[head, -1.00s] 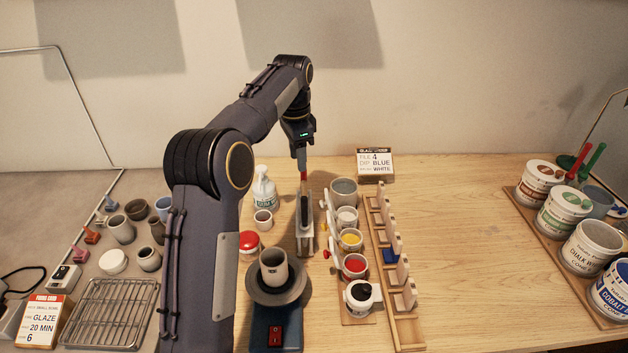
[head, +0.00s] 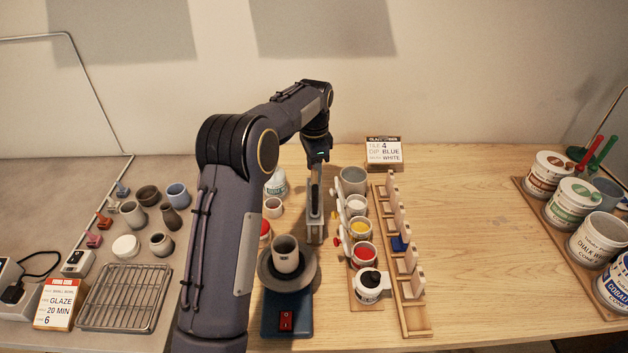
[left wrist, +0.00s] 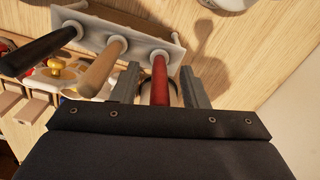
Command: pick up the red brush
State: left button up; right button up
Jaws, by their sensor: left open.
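The red brush (left wrist: 160,78) stands by its handle in a pale holder (left wrist: 148,44), which also shows in the head view (head: 315,232). A tan handle (left wrist: 103,68) and a black handle (left wrist: 42,51) stand in the same holder. My left gripper (left wrist: 158,88) is open, with one finger on each side of the red handle and a visible gap to each. In the head view my left gripper (head: 316,165) is low over the holder and hides the red brush. My right gripper is not in view.
A pottery wheel with a grey cup (head: 285,254) stands in front of the holder. Paint cups (head: 360,229) and a wooden rack (head: 411,290) are close on the right. The table's right middle is clear.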

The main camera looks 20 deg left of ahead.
pick_arm(q)
grip_shut()
jog(key=shift+r, duration=0.1)
notch_tip(320, 180, up, 10)
jog(key=shift+f, duration=0.1)
dwell(0.4)
jog(key=shift+p, duration=0.35)
